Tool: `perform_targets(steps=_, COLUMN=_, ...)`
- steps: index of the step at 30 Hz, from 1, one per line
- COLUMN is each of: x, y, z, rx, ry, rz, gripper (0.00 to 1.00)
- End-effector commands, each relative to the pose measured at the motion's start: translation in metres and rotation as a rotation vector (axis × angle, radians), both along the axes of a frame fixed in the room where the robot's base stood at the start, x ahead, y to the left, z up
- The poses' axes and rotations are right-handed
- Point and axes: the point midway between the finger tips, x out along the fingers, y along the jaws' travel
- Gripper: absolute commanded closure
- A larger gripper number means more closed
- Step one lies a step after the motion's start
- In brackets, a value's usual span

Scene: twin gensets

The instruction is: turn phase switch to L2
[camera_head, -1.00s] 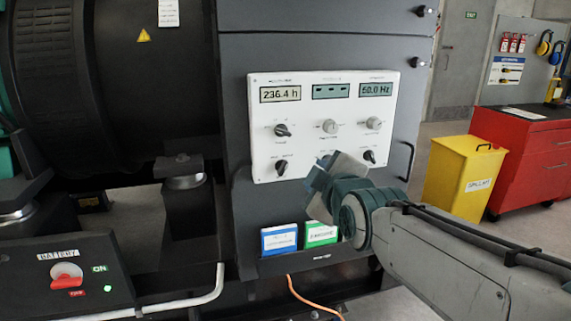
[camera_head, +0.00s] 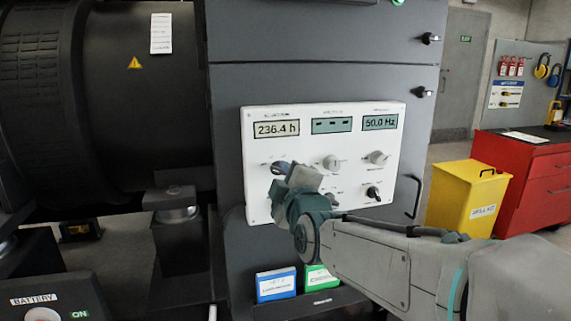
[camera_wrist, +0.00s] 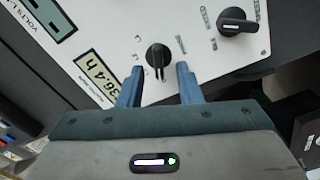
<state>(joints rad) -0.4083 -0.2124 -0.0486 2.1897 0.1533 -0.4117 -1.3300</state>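The white control panel (camera_head: 345,175) carries displays above black and pale knobs. My gripper (camera_head: 290,180) is in front of the panel's left side, at the upper-left black knob (camera_head: 280,167), and covers the lower-left part. In the wrist view this black knob (camera_wrist: 158,56) sits between the fingertips, its white line pointing down in the picture. My gripper (camera_wrist: 159,76) is open, one blue finger on each side of the knob, with gaps. I cannot tell how far the tips are from the panel. A second black knob (camera_wrist: 237,21) is at the upper right.
Blue (camera_head: 276,284) and green (camera_head: 320,278) binders stand in a tray below the panel. Battery box (camera_head: 45,303) is at lower left. A yellow bin (camera_head: 465,195) and red cabinet (camera_head: 530,180) stand at right, apart from the panel.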

Motion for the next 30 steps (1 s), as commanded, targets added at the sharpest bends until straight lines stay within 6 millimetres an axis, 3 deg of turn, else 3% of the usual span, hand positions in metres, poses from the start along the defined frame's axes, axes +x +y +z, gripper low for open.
perform_targets(steps=14, x=0.0101, y=-0.0072, z=-0.0002, rx=0.001, ry=0.0, rz=-0.023, gripper=0.68)
perform_targets(steps=18, x=0.0101, y=-0.0078, z=-0.0002, rx=0.001, ry=0.0, rz=-0.024, gripper=1.0)
perform_targets(steps=30, x=0.0098, y=-0.0066, z=-0.0012, rx=0.036, ry=0.008, rz=-0.022, gripper=1.0)
